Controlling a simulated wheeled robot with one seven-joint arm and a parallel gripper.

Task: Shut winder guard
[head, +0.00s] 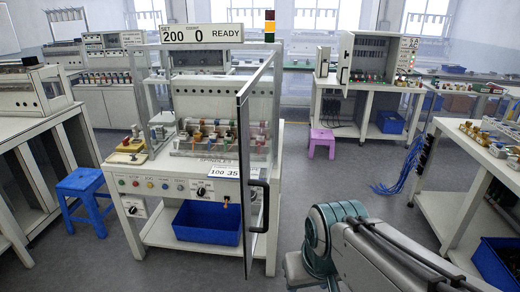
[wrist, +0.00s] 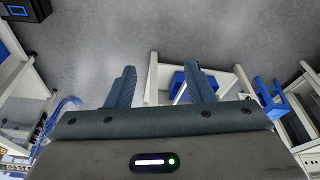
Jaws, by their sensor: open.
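The winder guard (head: 246,165) is a tall clear panel with a dark frame in the head view. It stands swung open at the right side of the winder (head: 215,110), edge toward me. Its dark handle (head: 260,205) is on the near lower part. The winder's spindles with coloured bobbins are uncovered behind it. In the wrist view my gripper (wrist: 158,88) is open and empty, its two fingers wide apart above grey floor. In the head view my arm is at the lower right, apart from the guard; the gripper itself is not seen there.
A blue bin (head: 208,222) sits on the winder's lower shelf. A blue stool (head: 85,197) stands at left, a purple stool (head: 321,142) further back. A bench (head: 470,160) with hanging blue cables (head: 403,168) is at right. The floor between winder and bench is clear.

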